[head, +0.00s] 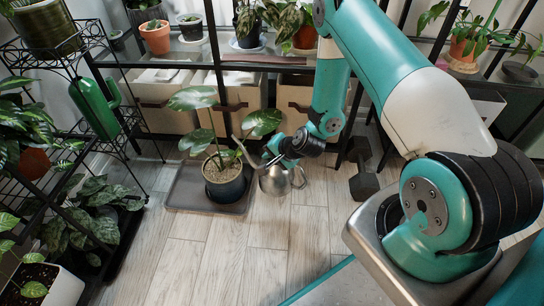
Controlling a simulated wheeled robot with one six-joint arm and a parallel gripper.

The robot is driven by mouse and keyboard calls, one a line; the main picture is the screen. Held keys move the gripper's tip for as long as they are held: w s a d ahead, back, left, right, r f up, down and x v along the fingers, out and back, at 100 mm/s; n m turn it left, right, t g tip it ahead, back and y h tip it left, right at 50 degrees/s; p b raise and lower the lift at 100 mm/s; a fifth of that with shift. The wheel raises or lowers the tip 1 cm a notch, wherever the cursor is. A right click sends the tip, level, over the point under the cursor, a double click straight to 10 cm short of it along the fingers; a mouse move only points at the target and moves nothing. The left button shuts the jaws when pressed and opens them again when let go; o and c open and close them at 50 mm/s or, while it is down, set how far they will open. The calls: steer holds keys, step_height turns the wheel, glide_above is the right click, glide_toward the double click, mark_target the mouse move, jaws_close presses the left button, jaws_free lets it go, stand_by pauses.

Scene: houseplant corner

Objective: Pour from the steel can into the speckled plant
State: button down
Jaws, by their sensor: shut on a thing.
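The steel can (274,182) is a small shiny can with a long thin spout and a looped handle. It is just right of a dark-potted plant, low over the floor or on it; I cannot tell which. My gripper (271,160) is shut on the can from above, its fingers partly hidden. The spout points up and left toward the plant, its tip among the stems. The plant's pot (225,186) holds pale soil and a few large leaves (194,98) with lighter marking, seemingly the speckled plant. I see no water stream.
The pot stands on a grey tray (184,193) on the wooden floor. A dark dumbbell (363,178) lies right of the can. A green can (95,106) is on the left wire stand among plants. Shelves with pots and boxes (165,105) stand behind. Floor in front is clear.

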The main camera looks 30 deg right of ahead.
mark_target(253, 162)
steer(key=shift+g+h, duration=0.3)
steer(key=shift+g, duration=0.1)
steer(key=shift+w+a+f+b, duration=0.35)
steer(key=shift+w+f, duration=0.2)
steer(key=shift+w, duration=0.15)
steer(key=shift+w+a+f+b, duration=0.3)
steer(key=shift+w+a+f, duration=0.1)
steer(key=shift+w+f, duration=0.25)
steer(key=shift+w+a+f+b, duration=0.35)
steer(key=shift+w+f, duration=0.15)
steer(key=shift+w, duration=0.25)
steer(key=shift+r+g+h+p, duration=0.25)
steer(key=shift+g+p, duration=0.45)
steer(key=shift+p, duration=0.35)
steer(key=shift+w+a+f+g+h+p, duration=0.1)
steer(key=shift+w+a+g+h+p, duration=0.1)
steer(key=shift+g+h+p, duration=0.5)
steer(key=shift+w+a+f+g, duration=0.1)
steer(key=shift+w+f+g, duration=0.15)
steer(key=shift+g, duration=0.55)
steer(key=shift+w+g+h+b, duration=0.15)
steer(key=shift+g+h+b, duration=0.15)
steer(key=shift+h+b, duration=0.05)
steer(key=shift+w+a+f, duration=0.1)
steer(key=shift+f, duration=0.05)
steer(key=shift+w+a+g+b, duration=0.1)
steer(key=shift+w+g+b, duration=0.05)
steer(key=shift+g+b, duration=0.2)
steer(key=shift+f, duration=0.15)
